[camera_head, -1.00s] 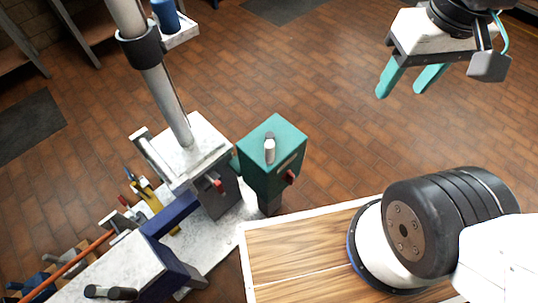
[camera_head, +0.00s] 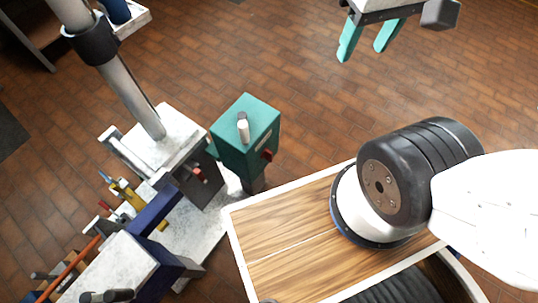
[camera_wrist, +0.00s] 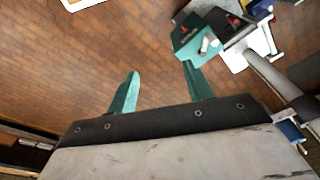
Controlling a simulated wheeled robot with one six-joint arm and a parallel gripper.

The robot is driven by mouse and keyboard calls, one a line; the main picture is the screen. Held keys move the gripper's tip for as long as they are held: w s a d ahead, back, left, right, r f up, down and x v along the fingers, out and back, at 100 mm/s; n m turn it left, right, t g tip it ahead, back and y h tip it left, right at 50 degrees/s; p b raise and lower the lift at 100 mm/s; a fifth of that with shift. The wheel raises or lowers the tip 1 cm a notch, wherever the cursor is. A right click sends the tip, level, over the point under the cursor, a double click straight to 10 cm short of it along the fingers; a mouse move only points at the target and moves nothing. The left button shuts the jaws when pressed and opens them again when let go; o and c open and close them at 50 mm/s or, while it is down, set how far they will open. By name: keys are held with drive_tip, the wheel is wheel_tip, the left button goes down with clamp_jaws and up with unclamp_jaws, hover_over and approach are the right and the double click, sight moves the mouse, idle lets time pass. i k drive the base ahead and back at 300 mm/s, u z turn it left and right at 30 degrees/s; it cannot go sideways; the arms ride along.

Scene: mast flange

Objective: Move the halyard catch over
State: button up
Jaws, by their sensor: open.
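Which part is the halyard catch I cannot tell for sure. Candidates are a red knob (camera_head: 199,175) on the grey block at the mast foot and a red knob (camera_head: 267,155) on the side of the teal box (camera_head: 230,147). A small white cylinder with a dark cap (camera_head: 243,130) stands on top of that box; it also shows in the wrist view (camera_wrist: 208,43). My gripper (camera_head: 364,50) is open and empty, up and right of the box, apart from everything. In the wrist view, its teal fingers (camera_wrist: 160,72) are spread with floor between them.
The grey mast (camera_head: 130,95) rises from a pale block (camera_head: 165,140), with a dark collar and a small white shelf (camera_head: 134,22) holding a blue cylinder. Several tools lie beside a dark-blue bar (camera_head: 155,210) at lower left. Brick floor (camera_head: 310,110) is open between gripper and box.

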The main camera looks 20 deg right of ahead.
sight(267, 154)
drive_tip(key=u, duration=0.9)
drive_tip(key=k, duration=1.3)
drive_tip(key=z, duration=0.95)
